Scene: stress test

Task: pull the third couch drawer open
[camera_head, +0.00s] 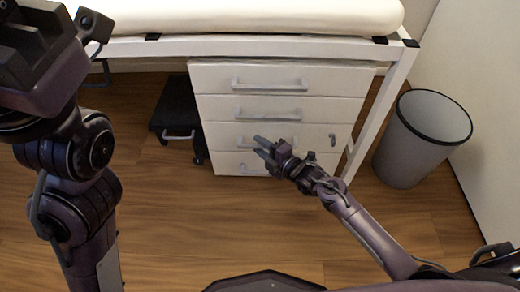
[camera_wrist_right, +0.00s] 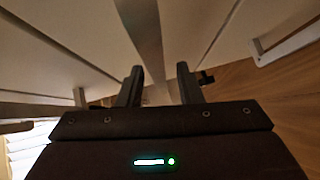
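The white drawer cabinet (camera_head: 205,80) stands under the couch (camera_head: 240,20), with several stacked drawers that look closed. The third drawer (camera_head: 222,132) from the top has a grey bar handle (camera_head: 244,143), partly hidden by my right gripper (camera_head: 263,147). That gripper is at the handle. In the right wrist view, its two dark fingers (camera_wrist_right: 159,85) are apart, with a grey strip between them that looks like a handle; contact cannot be told. My left arm is at the left, with a dark block at its upper end; its fingers cannot be made out.
A grey waste bin (camera_head: 412,145) stands right of the couch leg (camera_head: 380,108), by the white wall. A dark wheeled object (camera_head: 175,108) is left of the cabinet. The wooden floor (camera_head: 200,225) in front is clear.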

